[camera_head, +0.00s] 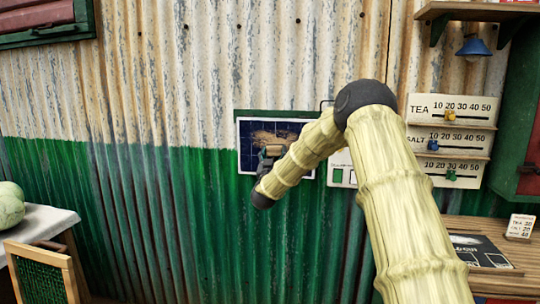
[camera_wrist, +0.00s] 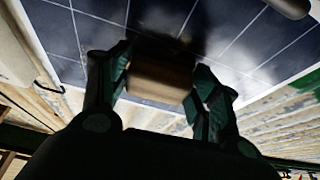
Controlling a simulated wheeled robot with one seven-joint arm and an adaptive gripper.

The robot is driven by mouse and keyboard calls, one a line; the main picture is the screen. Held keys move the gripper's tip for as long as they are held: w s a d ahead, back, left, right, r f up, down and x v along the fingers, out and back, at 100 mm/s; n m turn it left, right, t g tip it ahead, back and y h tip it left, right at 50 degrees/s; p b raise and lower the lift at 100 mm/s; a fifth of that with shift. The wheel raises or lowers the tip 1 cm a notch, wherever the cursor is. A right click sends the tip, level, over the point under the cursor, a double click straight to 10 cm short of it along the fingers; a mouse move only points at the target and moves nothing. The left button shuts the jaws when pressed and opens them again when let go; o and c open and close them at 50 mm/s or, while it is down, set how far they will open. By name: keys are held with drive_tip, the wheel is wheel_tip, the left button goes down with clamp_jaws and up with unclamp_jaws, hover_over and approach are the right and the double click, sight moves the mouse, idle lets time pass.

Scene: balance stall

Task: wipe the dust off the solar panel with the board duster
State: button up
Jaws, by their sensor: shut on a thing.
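The solar panel (camera_head: 246,133) is a dark blue gridded sheet with a pale frame, upright on the corrugated wall. A brown patch of dust (camera_head: 284,133) shows on its upper middle. My gripper (camera_head: 268,160) is in front of the panel, partly hidden by my arm. In the wrist view, my gripper (camera_wrist: 160,82) is shut on the board duster (camera_wrist: 160,80), a brown block between the two fingers. The duster is at the panel (camera_wrist: 255,45); I cannot tell whether it touches. The panel beside the duster looks dark, with a pale sheen at right.
Right of the panel, a sign with sliders for tea and salt (camera_head: 450,108) hangs on the wall. A wooden counter (camera_head: 510,277) stands at lower right. A table with a pale cloth (camera_head: 40,222) and a green melon (camera_head: 10,204) stand at left. A blue lamp (camera_head: 473,46) hangs at upper right.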

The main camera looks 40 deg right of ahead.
sight(270, 147)
drive_tip(key=shift+s+d+r+p, duration=0.75)
drive_tip(key=shift+s+d+p, duration=0.3)
drive_tip(key=shift+s+d, duration=2.3)
drive_tip(key=shift+w+a+b, duration=0.5)
drive_tip(key=shift+w+a, duration=2.05)
drive_tip(key=shift+w, duration=0.15)
drive_tip(key=shift+w+a+b, duration=0.45)
drive_tip(key=shift+w+a, duration=2.05)
drive_tip(key=shift+w, duration=0.15)
drive_tip(key=shift+w+a+r, duration=0.1)
drive_tip(key=shift+w+a, duration=0.6)
drive_tip(key=shift+w, duration=0.2)
drive_tip(key=shift+w+a+r, duration=0.1)
drive_tip(key=shift+w+a, duration=0.6)
drive_tip(key=shift+w, duration=0.15)
drive_tip(key=shift+r+p, duration=0.3)
drive_tip(key=shift+r, duration=0.25)
drive_tip(key=shift+s+d, duration=1.25)
drive_tip(key=shift+s, duration=0.3)
drive_tip(key=shift+s+d, duration=1.2)
drive_tip(key=shift+s, duration=0.3)
drive_tip(key=shift+d, duration=0.1)
